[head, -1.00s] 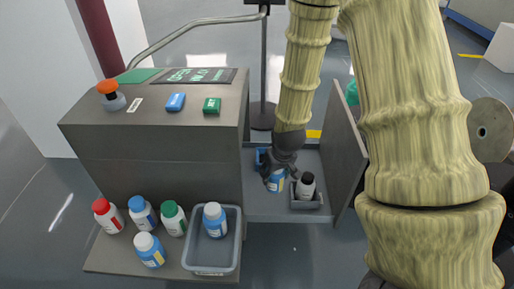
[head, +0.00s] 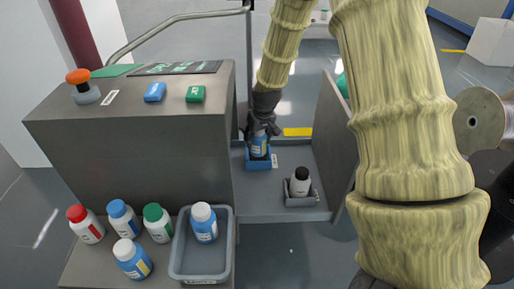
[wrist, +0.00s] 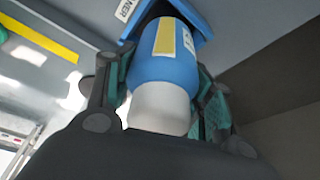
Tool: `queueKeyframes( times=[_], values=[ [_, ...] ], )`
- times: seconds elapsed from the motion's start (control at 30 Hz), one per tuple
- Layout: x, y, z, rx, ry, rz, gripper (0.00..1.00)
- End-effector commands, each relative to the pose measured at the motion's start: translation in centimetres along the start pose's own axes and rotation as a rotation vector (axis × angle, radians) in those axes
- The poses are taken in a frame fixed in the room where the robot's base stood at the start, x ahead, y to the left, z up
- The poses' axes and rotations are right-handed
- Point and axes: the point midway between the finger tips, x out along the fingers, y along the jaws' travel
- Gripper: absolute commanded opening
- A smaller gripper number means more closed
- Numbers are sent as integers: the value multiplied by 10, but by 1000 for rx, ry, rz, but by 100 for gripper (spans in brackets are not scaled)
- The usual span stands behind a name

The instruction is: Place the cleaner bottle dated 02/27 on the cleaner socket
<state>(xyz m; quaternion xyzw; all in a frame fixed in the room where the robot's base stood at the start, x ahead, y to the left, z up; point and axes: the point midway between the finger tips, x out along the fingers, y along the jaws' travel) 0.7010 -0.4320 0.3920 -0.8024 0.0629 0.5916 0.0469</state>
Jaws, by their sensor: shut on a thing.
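My gripper (head: 262,122) is shut on a blue bottle (head: 259,144) over the blue socket (head: 258,164) on the low shelf. In the wrist view the bottle (wrist: 166,68) has a white cap and a yellow label stripe, and sits between the two fingers. Its far end is inside or just over the blue socket (wrist: 202,22), whose label partly reads "NER". I cannot tell whether it is fully seated. The date on the bottle is not legible.
A grey tray (head: 175,266) holds a blue, white-capped bottle (head: 204,225). Several bottles stand left of it. Walls flank the shelf, including the right panel (head: 330,135).

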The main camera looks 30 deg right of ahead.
Motion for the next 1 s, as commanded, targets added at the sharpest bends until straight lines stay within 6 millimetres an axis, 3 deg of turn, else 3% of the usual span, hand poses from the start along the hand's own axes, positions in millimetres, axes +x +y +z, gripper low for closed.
queueKeyframes(
  times=[0.17,0.6,1.0],
  values=[
    [4,3,-8,0,0,0,23],
    [37,3,3,0,0,0,23],
    [38,3,3,1,0,0,23]
  ],
)
